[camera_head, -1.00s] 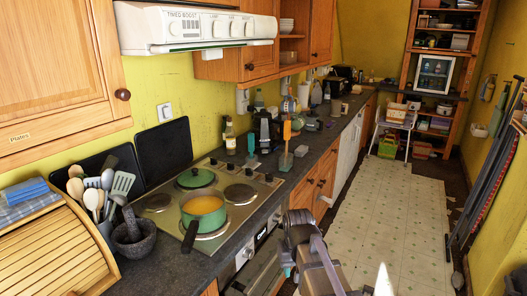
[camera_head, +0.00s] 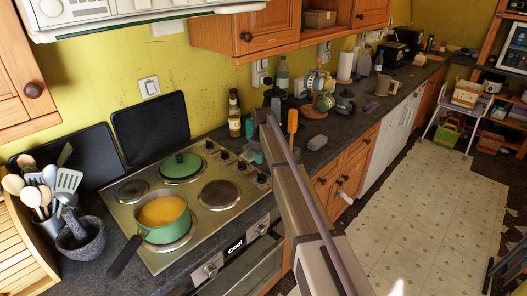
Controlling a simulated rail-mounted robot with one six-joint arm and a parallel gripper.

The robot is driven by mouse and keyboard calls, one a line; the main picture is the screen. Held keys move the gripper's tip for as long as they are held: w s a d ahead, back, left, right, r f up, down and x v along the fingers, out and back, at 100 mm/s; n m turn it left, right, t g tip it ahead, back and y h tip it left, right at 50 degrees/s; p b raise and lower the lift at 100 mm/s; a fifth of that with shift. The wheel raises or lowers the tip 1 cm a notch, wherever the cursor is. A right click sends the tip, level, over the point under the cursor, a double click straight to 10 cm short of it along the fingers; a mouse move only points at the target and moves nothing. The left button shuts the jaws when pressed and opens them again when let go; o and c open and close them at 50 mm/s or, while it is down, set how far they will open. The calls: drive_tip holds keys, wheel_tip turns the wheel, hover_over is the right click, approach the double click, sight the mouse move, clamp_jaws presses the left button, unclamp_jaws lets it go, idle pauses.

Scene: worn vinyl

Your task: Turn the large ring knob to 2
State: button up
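The steel hob (camera_head: 128,215) has a row of dark knobs (camera_head: 243,167) along its right edge. Their markings are too small to read, and I cannot tell which one is the large ring knob or where it points. A green pot (camera_head: 164,228) with orange contents stands on the front left ring, its handle toward the front. A green lid (camera_head: 181,165) lies at the back of the hob. My arm reaches in from the lower right, and my gripper (camera_head: 262,135) is at its far end, just right of the knobs. Its fingers are hard to make out.
Two more knobs (camera_head: 210,269) are on the oven front below the counter edge. A bottle (camera_head: 235,113) and an upright orange-handled brush (camera_head: 292,120) stand behind the hob's right end. A mortar (camera_head: 78,236) and utensil pot are at left. The tiled floor (camera_head: 430,200) is clear.

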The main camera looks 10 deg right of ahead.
sight(262, 174)
drive_tip(key=shift+s+a+r, duration=0.1)
drive_tip(key=shift+s+a, duration=0.15)
drive_tip(key=shift+a, duration=0.1)
drive_tip(key=shift+s+a, duration=0.1)
drive_tip(key=shift+d+f+b, duration=0.25)
drive_tip(key=shift+f+b, duration=0.5)
drive_tip(key=shift+f, duration=0.1)
drive_tip(key=shift+a+f+b, duration=0.1)
drive_tip(key=shift+f+b, duration=0.55)
drive_tip(key=shift+b, duration=0.1)
wheel_tip(262, 174, down, 5)
drive_tip(key=b, duration=0.5)
drive_tip(key=c, duration=0.6)
drive_tip(key=m, duration=0.5)
drive_tip(key=shift+c, duration=0.2)
drive_tip(key=m, duration=1.1)
drive_tip(key=shift+m, duration=0.3)
drive_tip(key=o, duration=0.4)
drive_tip(key=shift+m, duration=0.4)
drive_tip(key=shift+o, duration=1.2)
